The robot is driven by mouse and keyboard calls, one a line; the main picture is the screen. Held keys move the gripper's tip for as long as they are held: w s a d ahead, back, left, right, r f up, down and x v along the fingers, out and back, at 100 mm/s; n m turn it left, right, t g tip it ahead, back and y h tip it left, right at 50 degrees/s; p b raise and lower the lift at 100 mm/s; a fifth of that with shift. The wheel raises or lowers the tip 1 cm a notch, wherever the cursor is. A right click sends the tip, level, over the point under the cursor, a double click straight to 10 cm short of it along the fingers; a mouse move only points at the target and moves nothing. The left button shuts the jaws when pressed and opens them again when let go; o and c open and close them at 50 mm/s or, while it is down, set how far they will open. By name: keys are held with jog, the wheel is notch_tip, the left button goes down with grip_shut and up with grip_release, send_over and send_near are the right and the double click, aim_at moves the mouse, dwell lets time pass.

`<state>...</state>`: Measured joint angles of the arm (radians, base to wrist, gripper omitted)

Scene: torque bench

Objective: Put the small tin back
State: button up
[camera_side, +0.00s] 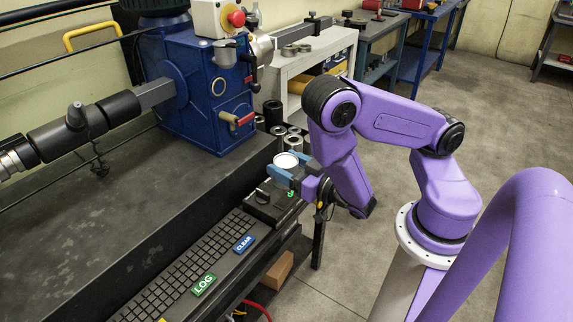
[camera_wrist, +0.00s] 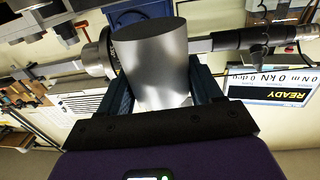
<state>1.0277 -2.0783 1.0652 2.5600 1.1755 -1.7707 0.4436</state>
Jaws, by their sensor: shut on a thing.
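The small tin is a silver metal cylinder with a pale top (camera_side: 286,159). In the side view it stands out between the blue fingers of my gripper (camera_side: 290,168). In the wrist view the tin (camera_wrist: 155,58) fills the middle, and my gripper (camera_wrist: 160,88) is shut on it with one blue finger on each side. The tin is above the right end of the bench, near a black block-like device (camera_side: 268,206). My fingers hide its lower part in the side view, and I cannot tell whether it touches anything below.
Several black and silver cylinders (camera_side: 292,141) stand just behind my gripper. A blue machine housing (camera_side: 205,100) with a red button (camera_side: 236,18) rises to the left. A keyboard (camera_side: 190,265) with LOG and CLEAR keys lies along the bench front. The wrist view shows a READY screen (camera_wrist: 268,92).

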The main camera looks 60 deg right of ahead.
jog(key=w+a+r+n+y, duration=0.4)
jog(key=a+r+y, duration=0.3)
jog(key=a+r, duration=0.3)
jog(key=shift+w+a+r+n+g, duration=0.2)
jog(key=shift+w+r+n+g, duration=0.25)
jog(key=shift+r, duration=0.45)
jog(key=shift+w+a+f, duration=0.65)
jog(key=shift+w+f, duration=0.95)
jog(key=shift+w, duration=0.65)
jog(key=shift+w+a+f, duration=0.65)
jog(key=shift+w+f, duration=1)
jog(key=shift+w, duration=0.55)
jog(key=shift+w+a+f, duration=0.65)
jog(key=shift+w+f, duration=0.95)
jog(key=shift+w, duration=0.65)
jog(key=shift+w+f, duration=0.1)
jog(key=shift+f, duration=1.55)
